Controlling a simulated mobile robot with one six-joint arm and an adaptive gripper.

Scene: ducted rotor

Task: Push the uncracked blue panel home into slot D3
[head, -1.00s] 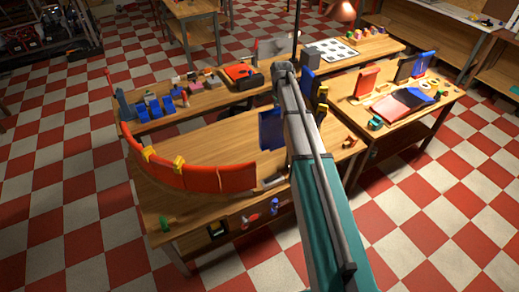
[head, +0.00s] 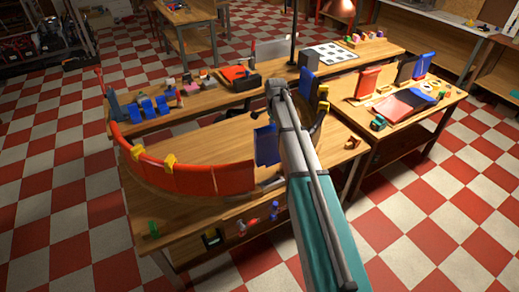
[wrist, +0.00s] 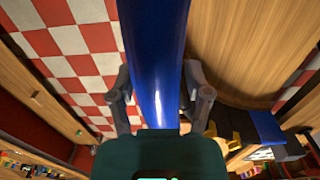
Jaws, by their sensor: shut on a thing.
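A blue panel (head: 266,146) hangs upright beside my arm, above the bench, near the right end of the curved row of red panels (head: 195,178). In the wrist view the blue panel (wrist: 155,60) runs up the middle between my two fingers. My gripper (wrist: 160,98) is shut on it. In the head view my arm hides the gripper. No crack shows on the visible face. The ring's rim continues right of the last red panel, below the blue panel. I cannot read any slot label, so D3 cannot be told, nor whether the panel touches the ring.
Yellow clamps (head: 169,161) sit on the red row. Blue pieces (head: 155,106) stand in a rack on the back bench. A side table (head: 372,118) at right holds a red panel and a flat blue-and-red item. Another blue panel (head: 308,82) stands behind my arm. A lamp post rises behind.

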